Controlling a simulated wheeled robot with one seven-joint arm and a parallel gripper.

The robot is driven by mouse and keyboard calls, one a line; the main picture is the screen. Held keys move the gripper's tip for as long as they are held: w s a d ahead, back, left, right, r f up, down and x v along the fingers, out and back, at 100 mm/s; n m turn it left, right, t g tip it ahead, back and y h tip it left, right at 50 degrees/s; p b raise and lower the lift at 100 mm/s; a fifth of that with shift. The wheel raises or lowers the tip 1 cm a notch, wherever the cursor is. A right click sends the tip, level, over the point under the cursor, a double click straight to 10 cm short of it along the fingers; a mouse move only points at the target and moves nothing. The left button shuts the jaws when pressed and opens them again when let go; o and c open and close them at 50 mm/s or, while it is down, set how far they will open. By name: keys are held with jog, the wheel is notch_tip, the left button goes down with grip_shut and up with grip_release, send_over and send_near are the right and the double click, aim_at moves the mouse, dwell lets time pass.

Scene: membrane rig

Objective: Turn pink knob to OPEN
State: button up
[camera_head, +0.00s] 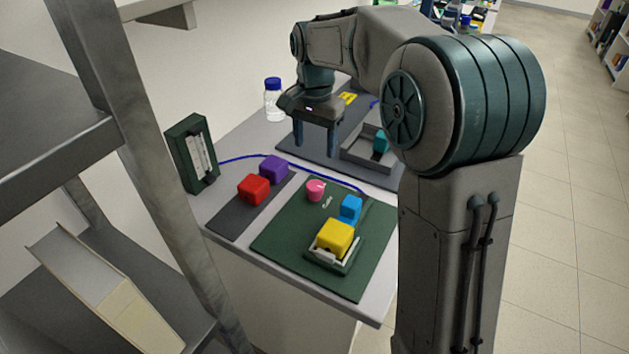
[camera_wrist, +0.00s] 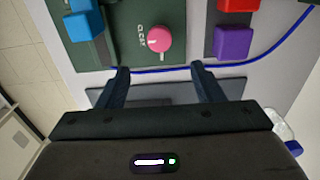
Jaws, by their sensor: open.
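The pink knob (camera_head: 315,190) stands on the dark green board (camera_head: 285,243), between the purple block and the blue block. It also shows in the wrist view (camera_wrist: 157,39), top centre, with a small white mark on its face. White lettering lies beside it on the board, too small to read surely. My gripper (camera_head: 318,148) is open and empty, pointing down above the table behind the knob. In the wrist view its two fingers (camera_wrist: 162,82) are spread apart, with the knob beyond their tips and not touched.
A yellow block (camera_head: 334,236) sits in a holder on the board, near a blue block (camera_head: 350,208). A red block (camera_head: 254,189) and a purple block (camera_head: 273,169) stand left. A blue cable (camera_head: 240,158) crosses the table. A bottle (camera_head: 274,100) and grey tray (camera_head: 362,158) are farther back.

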aim_at(315, 185)
notch_tip(315, 185, down, 12)
jog(key=shift+f, duration=0.15)
dwell(0.3)
jog(key=c, duration=1)
